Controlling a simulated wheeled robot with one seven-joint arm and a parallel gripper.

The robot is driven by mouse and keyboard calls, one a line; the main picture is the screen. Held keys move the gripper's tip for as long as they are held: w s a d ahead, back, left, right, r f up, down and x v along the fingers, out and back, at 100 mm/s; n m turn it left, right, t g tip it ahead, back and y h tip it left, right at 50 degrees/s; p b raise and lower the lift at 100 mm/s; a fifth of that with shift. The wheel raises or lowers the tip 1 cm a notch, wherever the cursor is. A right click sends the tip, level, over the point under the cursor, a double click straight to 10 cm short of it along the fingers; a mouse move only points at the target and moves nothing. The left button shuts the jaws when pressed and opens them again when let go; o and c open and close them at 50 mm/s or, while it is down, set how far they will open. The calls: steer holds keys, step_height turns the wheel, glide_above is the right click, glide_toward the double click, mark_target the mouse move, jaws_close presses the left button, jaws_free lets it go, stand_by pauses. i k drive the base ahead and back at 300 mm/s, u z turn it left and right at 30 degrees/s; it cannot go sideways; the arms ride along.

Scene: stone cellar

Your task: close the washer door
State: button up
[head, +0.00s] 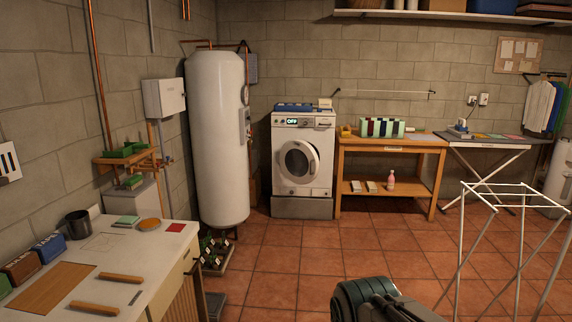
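The white washer (325,137) stands on a grey plinth against the back wall, right of the tall boiler. Its round door (299,162), a pale ring around dark glass, is on the front face. The ring looks slightly tilted, as if standing a little out from the front, but at this distance I cannot tell how far it is open. The display on the washer reads OFF. Part of my arm shows at the bottom edge, far from the washer. My gripper's fingers are not in view.
A white boiler (217,140) stands left of the washer, a wooden bench (388,146) right of it. A drying rack (503,190) stands at right front, a worktable (160,270) at left front. The tiled floor (285,262) between them is clear.

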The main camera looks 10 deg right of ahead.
mark_target(299, 160)
steer(key=z, duration=0.2)
steer(key=i, duration=0.85)
steer(key=z, duration=0.45)
steer(key=i, duration=3.15)
steer(key=u, duration=0.8)
steer(key=i, duration=1.55)
steer(key=u, duration=0.4)
